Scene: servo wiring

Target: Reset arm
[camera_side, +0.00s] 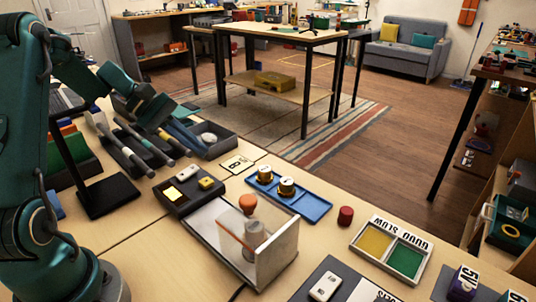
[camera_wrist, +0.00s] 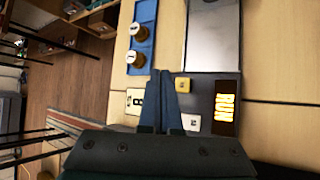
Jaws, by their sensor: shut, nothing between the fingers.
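My gripper (camera_wrist: 163,76) is shut, with its two blue fingers together and nothing between them. In the side view my teal arm reaches in from the left, and the gripper hangs above the left part of the bench, near the tool rack. In the wrist view the fingers point toward the dark control panel (camera_wrist: 208,88), with its lit RUN sign (camera_wrist: 227,107), yellow button (camera_wrist: 183,84) and white switch (camera_wrist: 191,122). The panel also shows in the side view (camera_side: 178,205). The gripper appears above the bench, apart from these things.
A red cap (camera_side: 345,215) and a yellow and green sorting tray (camera_side: 362,256) lie to the right.

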